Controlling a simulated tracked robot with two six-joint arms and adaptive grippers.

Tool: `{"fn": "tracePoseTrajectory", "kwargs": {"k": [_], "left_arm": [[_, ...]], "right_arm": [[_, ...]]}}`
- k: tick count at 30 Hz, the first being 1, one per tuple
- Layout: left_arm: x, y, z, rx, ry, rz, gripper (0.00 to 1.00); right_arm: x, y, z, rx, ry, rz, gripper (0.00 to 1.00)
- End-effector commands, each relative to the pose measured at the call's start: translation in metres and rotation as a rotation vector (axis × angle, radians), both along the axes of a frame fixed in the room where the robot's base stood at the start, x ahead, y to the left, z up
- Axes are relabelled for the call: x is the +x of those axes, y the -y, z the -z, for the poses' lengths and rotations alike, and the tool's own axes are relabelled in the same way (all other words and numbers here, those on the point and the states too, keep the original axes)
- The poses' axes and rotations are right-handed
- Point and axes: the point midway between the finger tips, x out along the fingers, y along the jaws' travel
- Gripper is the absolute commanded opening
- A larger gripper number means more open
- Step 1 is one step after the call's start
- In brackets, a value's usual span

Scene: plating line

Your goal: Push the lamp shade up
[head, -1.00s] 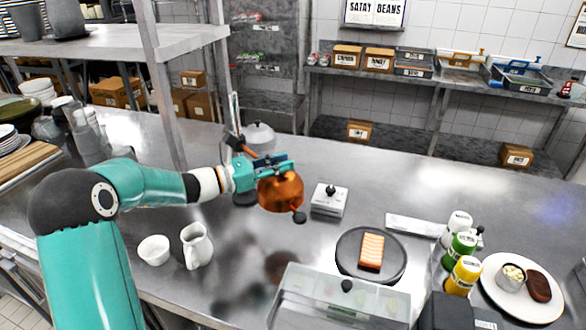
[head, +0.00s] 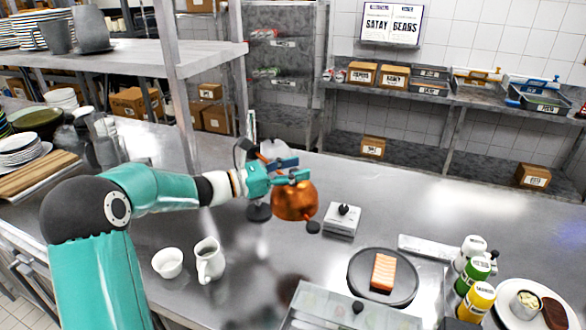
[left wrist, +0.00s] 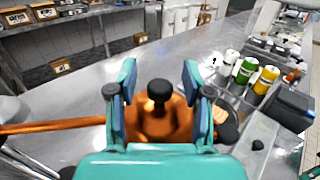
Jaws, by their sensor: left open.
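The copper lamp shade (head: 295,202) hangs above the steel counter at the middle of the head view, with a black knob low on its right. My left gripper (head: 288,170) is at the shade's upper left side. In the left wrist view, my left gripper (left wrist: 160,82) is open, with a finger on each side of the shade (left wrist: 157,122) and its dark knob. A copper arm runs from it to the left there. The fingers overlap the shade in the picture; I cannot tell whether they touch it. My right gripper is out of view.
A white jug (head: 209,261) and bowl (head: 168,263) stand below my left arm. Bottles (head: 476,301) are at the right. The counter behind the box is clear.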

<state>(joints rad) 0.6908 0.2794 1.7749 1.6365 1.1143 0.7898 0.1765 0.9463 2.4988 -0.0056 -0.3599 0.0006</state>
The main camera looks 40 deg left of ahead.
Motion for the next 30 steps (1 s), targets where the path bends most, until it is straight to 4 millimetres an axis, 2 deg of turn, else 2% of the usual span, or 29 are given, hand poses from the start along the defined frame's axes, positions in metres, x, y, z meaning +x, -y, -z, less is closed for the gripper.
{"fn": "tracePoseTrajectory", "kwargs": {"k": [5,8,15,21,30], "left_arm": [[-0.01,-0.006,0.001,0.0,-0.001,-0.003,0.5],[-0.024,-0.013,0.001,0.001,-0.002,-0.004,0.5],[-0.068,-0.036,0.001,0.001,-0.002,-0.007,0.5],[-0.096,-0.05,0.001,0.001,0.0,-0.005,0.5],[-0.108,-0.055,0.001,0.0,0.001,-0.001,0.5]], "right_arm": [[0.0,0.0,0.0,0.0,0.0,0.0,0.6],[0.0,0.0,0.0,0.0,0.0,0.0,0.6],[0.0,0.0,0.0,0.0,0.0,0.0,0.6],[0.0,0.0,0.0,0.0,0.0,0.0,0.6],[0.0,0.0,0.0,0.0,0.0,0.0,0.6]]}}
